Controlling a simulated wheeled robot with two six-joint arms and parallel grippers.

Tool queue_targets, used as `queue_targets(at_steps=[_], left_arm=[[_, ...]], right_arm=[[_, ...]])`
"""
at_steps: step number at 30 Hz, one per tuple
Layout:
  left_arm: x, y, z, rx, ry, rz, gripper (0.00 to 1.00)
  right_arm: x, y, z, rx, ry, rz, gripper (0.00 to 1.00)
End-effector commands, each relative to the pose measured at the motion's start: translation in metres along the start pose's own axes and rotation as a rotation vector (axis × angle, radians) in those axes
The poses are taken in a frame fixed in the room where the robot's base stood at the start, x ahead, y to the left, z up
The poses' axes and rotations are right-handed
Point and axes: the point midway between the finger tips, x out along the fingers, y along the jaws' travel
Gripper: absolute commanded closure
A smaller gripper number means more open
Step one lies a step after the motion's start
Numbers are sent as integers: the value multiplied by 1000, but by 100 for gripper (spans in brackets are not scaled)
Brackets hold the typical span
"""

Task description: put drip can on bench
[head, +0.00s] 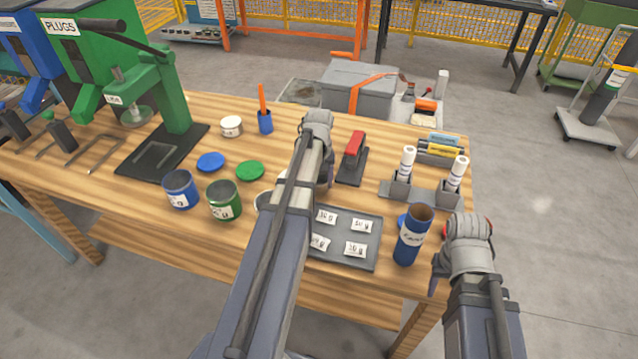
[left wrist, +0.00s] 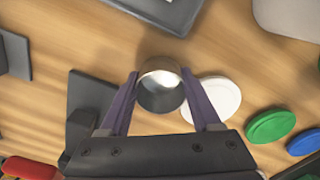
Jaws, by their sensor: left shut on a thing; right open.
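My left gripper (left wrist: 160,74) is shut on a small open metal can, which I take to be the drip can (left wrist: 160,95); its round rim and pale inside show between the purple fingers. In the head view my left gripper (head: 328,174) is mostly behind its own arm, over the middle of the wooden bench (head: 110,215), and the can is hidden there. I cannot tell whether the can touches the bench top. My right gripper (head: 437,280) is open at the bench's right end, beside a tall blue can (head: 410,237).
A white lid (left wrist: 217,98) lies close beside the held can, with green (left wrist: 270,125) and blue (left wrist: 305,141) lids further right.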

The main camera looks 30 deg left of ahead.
Motion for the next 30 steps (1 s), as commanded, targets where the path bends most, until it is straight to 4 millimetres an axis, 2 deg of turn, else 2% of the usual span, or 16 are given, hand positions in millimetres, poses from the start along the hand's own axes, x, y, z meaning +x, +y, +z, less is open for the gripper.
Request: queue_targets(at_steps=[1, 2, 9, 22, 30], left_arm=[[4, 0, 0, 0, 0, 0, 99], [3, 0, 0, 0, 0, 0, 34], [2, 0, 0, 0, 0, 0, 7], [-3, 0, 0, 0, 0, 0, 6], [-29, 0, 0, 0, 0, 0, 6]], right_arm=[[4, 0, 0, 0, 0, 0, 50], [3, 0, 0, 0, 0, 0, 50], [2, 0, 0, 0, 0, 0, 50], [-3, 0, 0, 0, 0, 0, 50], [-29, 3, 2, 0, 0, 0, 50]])
